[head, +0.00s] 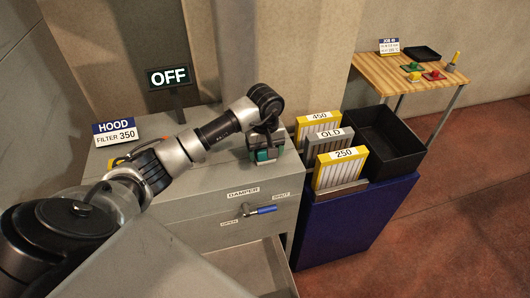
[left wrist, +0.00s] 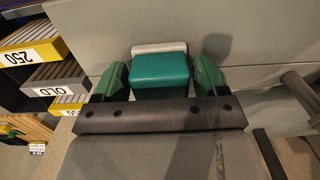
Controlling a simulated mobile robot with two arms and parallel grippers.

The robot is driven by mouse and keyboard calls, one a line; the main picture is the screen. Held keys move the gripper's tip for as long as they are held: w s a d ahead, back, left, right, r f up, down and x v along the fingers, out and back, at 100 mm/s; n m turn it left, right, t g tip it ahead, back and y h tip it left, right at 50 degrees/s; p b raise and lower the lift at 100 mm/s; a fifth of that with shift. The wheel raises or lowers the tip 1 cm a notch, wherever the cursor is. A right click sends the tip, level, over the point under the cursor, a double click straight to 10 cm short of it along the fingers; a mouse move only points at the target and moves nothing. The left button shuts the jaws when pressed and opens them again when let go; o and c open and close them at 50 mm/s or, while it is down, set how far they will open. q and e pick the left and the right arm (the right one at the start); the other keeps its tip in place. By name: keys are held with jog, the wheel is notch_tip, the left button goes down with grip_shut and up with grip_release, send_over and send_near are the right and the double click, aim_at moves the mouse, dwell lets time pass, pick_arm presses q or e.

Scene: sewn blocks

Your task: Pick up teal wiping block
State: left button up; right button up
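The teal wiping block (head: 266,155) is on the grey cabinet top, near its right side. In the left wrist view, the block (left wrist: 160,70) shows a teal face with a pale strip along its far edge. My left gripper (head: 262,145) is over the block, pointing down at it. In the left wrist view, its green-tipped fingers (left wrist: 160,80) stand one on each side of the block, with narrow gaps beside it. The gripper is open around the block. Its near side is hidden by the gripper body. My right gripper is not in view.
The cabinet (head: 215,205) has a blue damper handle (head: 262,210) on its front. An OFF sign (head: 169,77) stands behind. Filters (head: 340,168) and a black bin (head: 385,140) sit on a blue stand at right. A wooden table (head: 400,75) is farther off.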

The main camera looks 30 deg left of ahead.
pick_arm(q)
jog(key=c, duration=0.7)
jog(key=shift+c, duration=0.2)
jog(key=shift+r, duration=0.15)
jog(key=shift+r+b, duration=0.25)
jog(key=shift+b, duration=0.05)
jog(key=r+b, duration=0.2)
jog(key=r, duration=0.1)
jog(key=shift+s+d+r, duration=0.1)
jog(key=shift+d+r, duration=0.2)
jog(key=shift+d, duration=0.1)
jog(key=s+d+r+b, duration=0.2)
jog(key=s+d+r, duration=0.2)
jog(key=d, duration=0.6)
jog(key=shift+r, duration=1.35)
